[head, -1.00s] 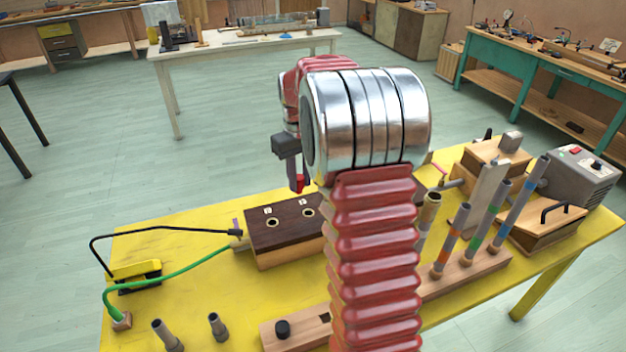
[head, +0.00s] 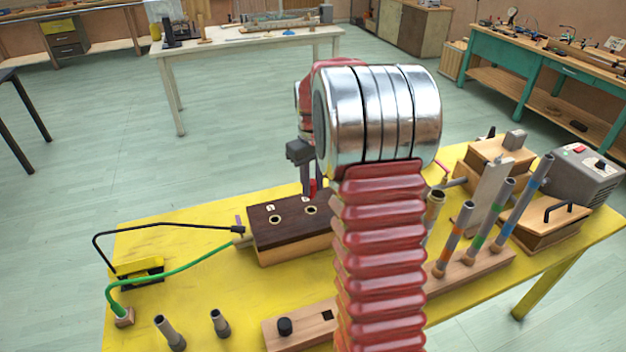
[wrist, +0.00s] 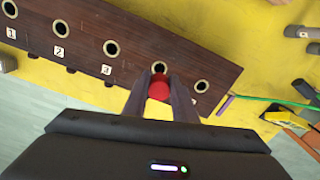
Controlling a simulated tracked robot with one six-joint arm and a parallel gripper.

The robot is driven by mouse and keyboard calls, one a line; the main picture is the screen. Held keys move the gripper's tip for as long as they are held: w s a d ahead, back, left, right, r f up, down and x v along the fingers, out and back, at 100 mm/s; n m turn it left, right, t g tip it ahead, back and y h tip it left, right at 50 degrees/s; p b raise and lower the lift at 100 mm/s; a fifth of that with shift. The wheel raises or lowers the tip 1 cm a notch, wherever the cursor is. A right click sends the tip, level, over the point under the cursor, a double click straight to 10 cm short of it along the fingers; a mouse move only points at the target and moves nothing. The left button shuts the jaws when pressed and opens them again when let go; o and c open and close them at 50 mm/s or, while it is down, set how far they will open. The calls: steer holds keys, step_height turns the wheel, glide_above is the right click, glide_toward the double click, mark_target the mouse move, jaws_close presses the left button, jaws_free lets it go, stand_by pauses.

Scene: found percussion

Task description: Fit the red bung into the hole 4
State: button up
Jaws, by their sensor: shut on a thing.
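My gripper (wrist: 158,88) is shut on the red bung (wrist: 158,91), which shows between its two fingers. The long dark wooden box (wrist: 85,35) has a row of round holes with number labels 1, 2 and 3 visible. Hole 4 (wrist: 159,68) is the one after hole 3, just above the bung in the wrist view; its label is hidden. In the head view the red bung (head: 313,186) shows above the back edge of the box (head: 285,240). My arm hides the box's right part there. The bung's height above the box is hard to tell.
The box stands on a yellow table (head: 200,260). A wooden block with upright coloured tubes (head: 490,225) stands to the right. Short grey tubes (head: 220,323) stand at the front left.

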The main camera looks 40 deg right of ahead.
mark_target(313, 193)
steer(key=shift+f, duration=1.9)
steer(key=shift+f, duration=1.7)
stand_by(0.6)
steer(key=o, duration=1.1)
steer(key=shift+r, duration=0.1)
step_height(313, 193, up, 14)
steer(key=shift+f, duration=0.25)
stand_by(0.7)
